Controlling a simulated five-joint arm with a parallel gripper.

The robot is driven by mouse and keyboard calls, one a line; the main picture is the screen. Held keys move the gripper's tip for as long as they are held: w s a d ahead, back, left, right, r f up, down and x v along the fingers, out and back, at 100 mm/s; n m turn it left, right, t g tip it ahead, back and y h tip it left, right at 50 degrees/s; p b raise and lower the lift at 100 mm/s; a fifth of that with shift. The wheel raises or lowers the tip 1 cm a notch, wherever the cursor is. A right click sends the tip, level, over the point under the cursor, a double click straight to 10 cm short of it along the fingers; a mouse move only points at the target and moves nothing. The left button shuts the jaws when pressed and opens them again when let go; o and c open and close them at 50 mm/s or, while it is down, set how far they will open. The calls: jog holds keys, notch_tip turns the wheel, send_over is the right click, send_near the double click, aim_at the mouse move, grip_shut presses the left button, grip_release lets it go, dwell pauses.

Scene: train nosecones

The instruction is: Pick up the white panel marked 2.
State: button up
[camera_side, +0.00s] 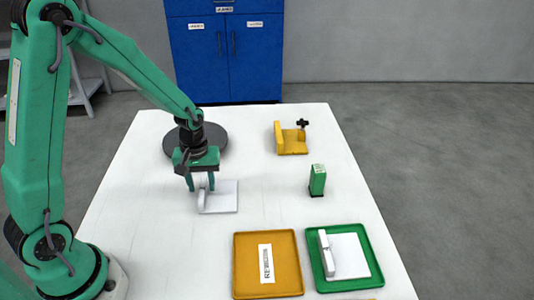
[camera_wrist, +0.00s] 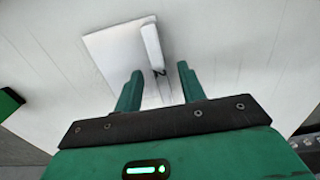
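A white panel (camera_side: 225,197) with a raised white bar (camera_side: 202,201) along its left edge lies on the white table. My gripper (camera_side: 201,184) points down over the bar, with its green fingers apart. In the wrist view the panel (camera_wrist: 112,52) and its bar (camera_wrist: 152,46) lie just beyond my fingertips (camera_wrist: 160,70). The near end of the bar lines up with the gap between the fingers. I cannot tell whether a finger touches it. A second white panel (camera_side: 351,257) with a bar lies in the green tray (camera_side: 377,276). No number is readable on either panel.
An orange tray (camera_side: 244,280) labelled REWORK is at the front. A green block (camera_side: 317,181) stands right of centre, and a yellow fixture (camera_side: 290,147) with a black knob stands behind it. A dark round disc (camera_side: 215,142) is behind my gripper. The table between is clear.

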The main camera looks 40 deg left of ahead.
jog(key=shift+f, duration=0.35)
jog(key=shift+c, duration=0.4)
grip_shut()
